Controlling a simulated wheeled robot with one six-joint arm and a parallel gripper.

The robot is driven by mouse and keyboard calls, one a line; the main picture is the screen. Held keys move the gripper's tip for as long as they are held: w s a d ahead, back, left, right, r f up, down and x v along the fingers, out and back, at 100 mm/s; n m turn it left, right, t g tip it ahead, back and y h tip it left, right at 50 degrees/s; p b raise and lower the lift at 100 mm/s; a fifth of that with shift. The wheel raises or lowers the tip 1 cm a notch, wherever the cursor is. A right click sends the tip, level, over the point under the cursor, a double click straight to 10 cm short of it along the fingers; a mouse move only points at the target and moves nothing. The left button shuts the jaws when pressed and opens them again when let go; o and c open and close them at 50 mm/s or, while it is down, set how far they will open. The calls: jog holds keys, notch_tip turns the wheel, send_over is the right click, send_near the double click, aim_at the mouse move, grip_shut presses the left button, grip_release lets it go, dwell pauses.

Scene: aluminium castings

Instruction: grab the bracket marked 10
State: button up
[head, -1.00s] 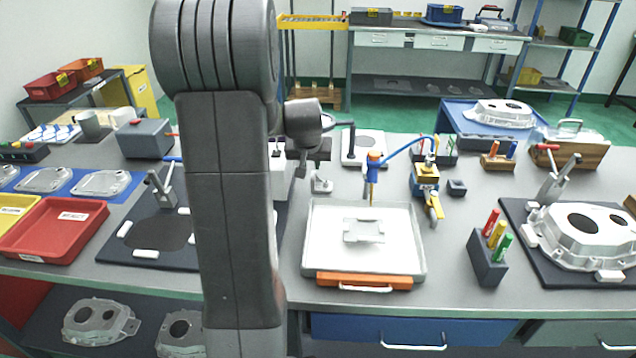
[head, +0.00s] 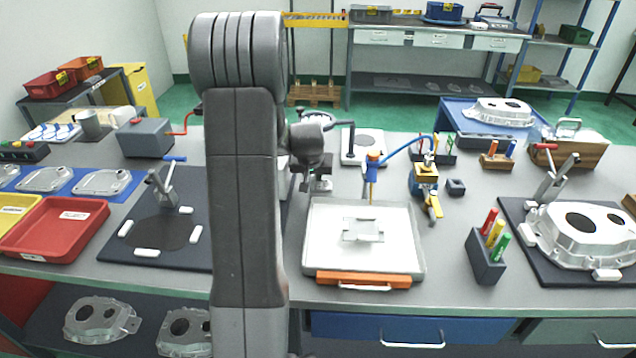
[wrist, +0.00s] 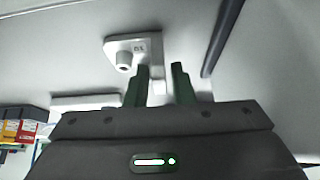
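A small light-grey cast bracket (wrist: 126,46) with a round boss lies on the table in the wrist view. It bears a small dark mark that I cannot read with certainty. An upright part of the bracket shows between the two dark green fingers of my gripper (wrist: 162,82), which are apart. I cannot tell whether either finger touches it. In the head view the bracket (head: 321,186) is partly hidden under my gripper (head: 310,178), beyond the white tray.
The white tray (head: 312,250) with a grey plate (head: 362,230) lies nearer. A blue-and-yellow fixture (head: 425,185) and a small dark block (head: 456,187) stand to the right. A black post-like part (wrist: 222,38) shows right of the bracket in the wrist view.

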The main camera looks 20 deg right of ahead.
grip_shut()
